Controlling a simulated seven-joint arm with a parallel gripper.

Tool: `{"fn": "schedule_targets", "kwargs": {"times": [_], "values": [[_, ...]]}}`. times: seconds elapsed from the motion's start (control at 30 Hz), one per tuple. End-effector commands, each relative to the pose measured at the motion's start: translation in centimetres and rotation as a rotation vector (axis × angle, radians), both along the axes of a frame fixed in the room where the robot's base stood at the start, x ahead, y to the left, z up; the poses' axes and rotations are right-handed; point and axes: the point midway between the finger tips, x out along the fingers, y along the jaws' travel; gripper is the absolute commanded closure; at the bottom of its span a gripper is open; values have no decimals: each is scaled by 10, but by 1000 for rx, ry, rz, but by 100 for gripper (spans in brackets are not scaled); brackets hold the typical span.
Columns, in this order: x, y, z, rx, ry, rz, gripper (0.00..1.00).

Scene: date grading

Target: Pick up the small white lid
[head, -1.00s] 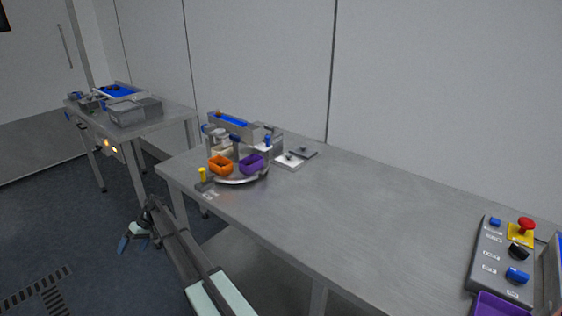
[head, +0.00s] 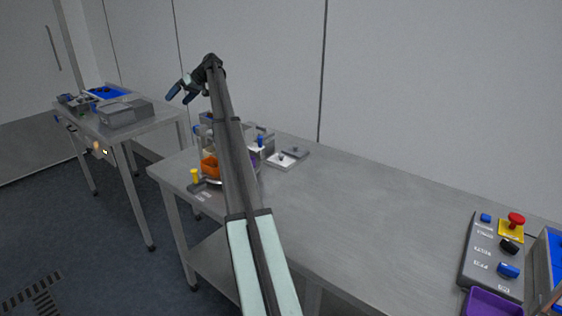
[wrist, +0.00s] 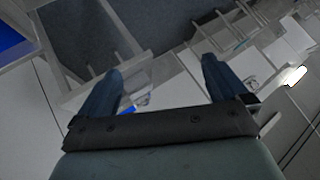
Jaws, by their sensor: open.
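A small white lid (head: 281,160) with a dark knob lies flat on the steel table, right of the sorting station. A grey lid (head: 296,151) with a knob lies just behind it. My gripper (head: 180,97) is raised, up and to the left of the station, well apart from the white lid. In the wrist view my gripper's two blue fingers (wrist: 163,80) are spread with nothing between them. Pale plates and grey parts show beyond the fingers there; I cannot tell for sure which is the lid.
My arm hides much of the station with its orange bin (head: 209,167) and yellow knob (head: 195,174). A control box (head: 492,258) with a red button and a purple bin (head: 491,302) are at the right. The table (head: 370,205) is clear between. A second table stands left.

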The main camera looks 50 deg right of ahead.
Motion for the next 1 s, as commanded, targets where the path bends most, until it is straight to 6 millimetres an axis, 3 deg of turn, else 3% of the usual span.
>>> {"fn": "schedule_targets", "kwargs": {"times": [0.03, 0.13, 0.23, 0.3, 0.5, 0.6, 0.77, 1.0], "values": [[-26, -33, 12, -24, 9, -40, 0], [-79, -85, 19, -78, 34, -106, 0], [-142, -129, 11, -150, 63, -160, 0], [-191, -153, -6, -210, 91, -187, 0], [-328, -192, -70, -387, 186, -209, 0], [-374, -200, -93, -448, 227, -201, 0], [-412, -206, -113, -499, 265, -187, 0], [-412, -209, -128, -509, 271, -183, 0]]}}
